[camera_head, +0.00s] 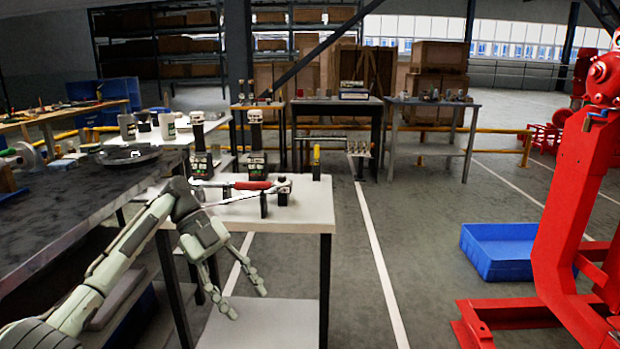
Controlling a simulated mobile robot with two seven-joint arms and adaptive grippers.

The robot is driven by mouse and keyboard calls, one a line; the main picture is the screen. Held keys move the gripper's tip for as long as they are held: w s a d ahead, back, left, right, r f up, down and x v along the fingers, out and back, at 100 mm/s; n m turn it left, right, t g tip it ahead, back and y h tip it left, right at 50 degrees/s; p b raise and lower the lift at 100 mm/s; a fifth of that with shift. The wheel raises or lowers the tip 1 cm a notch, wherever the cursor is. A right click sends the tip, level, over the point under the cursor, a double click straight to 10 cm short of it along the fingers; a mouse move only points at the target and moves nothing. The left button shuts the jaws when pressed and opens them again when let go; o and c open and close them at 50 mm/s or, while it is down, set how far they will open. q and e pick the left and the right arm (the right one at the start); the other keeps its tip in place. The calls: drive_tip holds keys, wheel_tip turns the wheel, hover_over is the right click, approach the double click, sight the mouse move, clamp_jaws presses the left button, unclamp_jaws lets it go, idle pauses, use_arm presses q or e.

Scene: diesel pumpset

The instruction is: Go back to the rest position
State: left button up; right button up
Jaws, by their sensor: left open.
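My left gripper (248,297) hangs in front of the near white table (300,221), with its fingers pointing down and to the right. Its fingers are apart and nothing shows between them. My left arm comes in from the lower left, beside the dark workbench. My right gripper is not in view.
The white table holds a red-handled tool (250,185), a yellow-topped tool (316,160) and black upright devices (256,145). A dark workbench (60,205) is at left. A blue bin (500,262) and a red stand (565,200) are at right. The middle floor is clear.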

use_arm(q)
drive_tip(key=s+a+f+n+t+h, duration=0.1)
drive_tip(key=s+a+f+h, duration=0.2)
drive_tip(key=s+f, duration=0.4)
drive_tip(key=w+a+f+n+t+y, duration=0.3)
drive_tip(key=w+a+n+t, duration=0.15)
drive_tip(key=w+n, duration=0.3)
drive_tip(key=w+a+f+n+t+y, duration=0.3)
drive_tip(key=w+a+n+t+y, duration=0.1)
drive_tip(key=w+a+n, duration=0.3)
drive_tip(key=w+a+r+n+t+y, duration=0.65)
drive_tip(key=w+a+r+n, duration=0.35)
drive_tip(key=a, duration=0.3)
drive_tip(key=s+d+f+g, duration=0.2)
drive_tip(key=s+d+f, duration=0.2)
drive_tip(key=s+f, duration=0.9)
drive_tip(key=s+d+f+g, duration=0.3)
drive_tip(key=s+f, duration=0.6)
drive_tip(key=f, duration=0.7)
drive_tip(key=s+d+f+g, duration=0.1)
drive_tip(key=s+f, duration=0.3)
drive_tip(key=s, duration=0.5)
drive_tip(key=s+d+f+g+h, duration=0.1)
drive_tip(key=s+d+f, duration=0.2)
drive_tip(key=s, duration=0.6)
drive_tip(key=s+d+f+g+h, duration=0.1)
drive_tip(key=s+f+g, duration=0.1)
drive_tip(key=s+f, duration=0.5)
drive_tip(key=s, duration=0.3)
drive_tip(key=shift+d, duration=0.4)
